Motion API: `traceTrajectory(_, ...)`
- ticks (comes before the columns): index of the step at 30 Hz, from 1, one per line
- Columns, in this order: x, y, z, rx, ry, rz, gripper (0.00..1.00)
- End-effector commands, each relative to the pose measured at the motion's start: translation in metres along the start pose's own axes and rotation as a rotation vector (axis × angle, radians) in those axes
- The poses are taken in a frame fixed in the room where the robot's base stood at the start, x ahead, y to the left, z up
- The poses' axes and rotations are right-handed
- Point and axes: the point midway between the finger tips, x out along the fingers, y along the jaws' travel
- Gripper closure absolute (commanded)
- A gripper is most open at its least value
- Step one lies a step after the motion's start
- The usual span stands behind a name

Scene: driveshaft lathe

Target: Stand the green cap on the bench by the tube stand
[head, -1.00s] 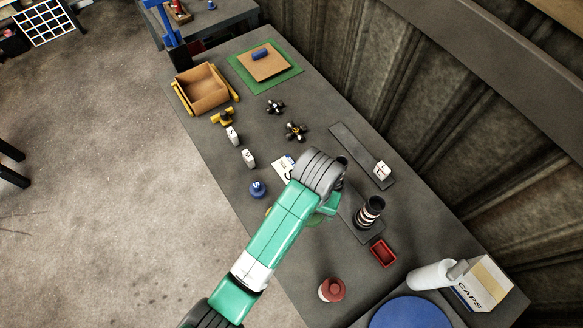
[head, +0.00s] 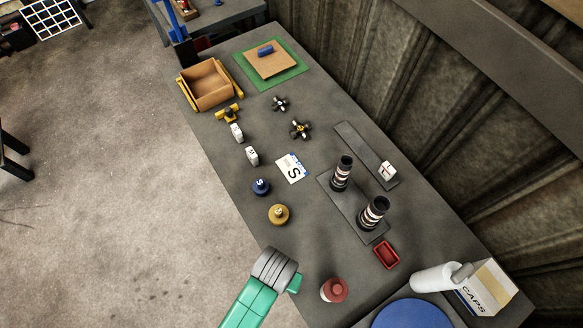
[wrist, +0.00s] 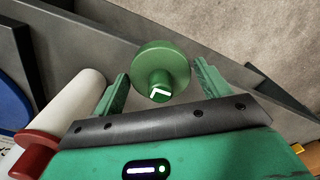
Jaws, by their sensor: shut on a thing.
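The green cap (wrist: 161,56) has a wide round flange and a narrower stem with a white mark. In the wrist view it sits between the two green fingers of my gripper (wrist: 161,75), which is shut on it. In the head view my arm hides the gripper and the cap, low in the picture near the bench's front edge. The tube stand (head: 354,217) is a dark plate on the bench (head: 240,165), up and right of my arm. Two dark tubes with pale bands (head: 341,176) stand on it.
A red cap (head: 334,291) is right of my arm. Yellow (head: 278,215) and blue (head: 261,187) caps stand left of the stand, near an S card (head: 292,168). A red tray (head: 387,255) and white bottle (head: 433,278) lie to the right. Bench between yellow cap and stand is clear.

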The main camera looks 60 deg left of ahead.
Motion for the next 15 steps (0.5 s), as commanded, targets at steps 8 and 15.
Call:
traceTrajectory(8, 0.007, 0.017, -0.08, -0.002, 0.0, -0.001, 0.47)
traceTrajectory(15, 0.01, 0.022, -0.098, 0.0, -0.002, 0.0, 0.47)
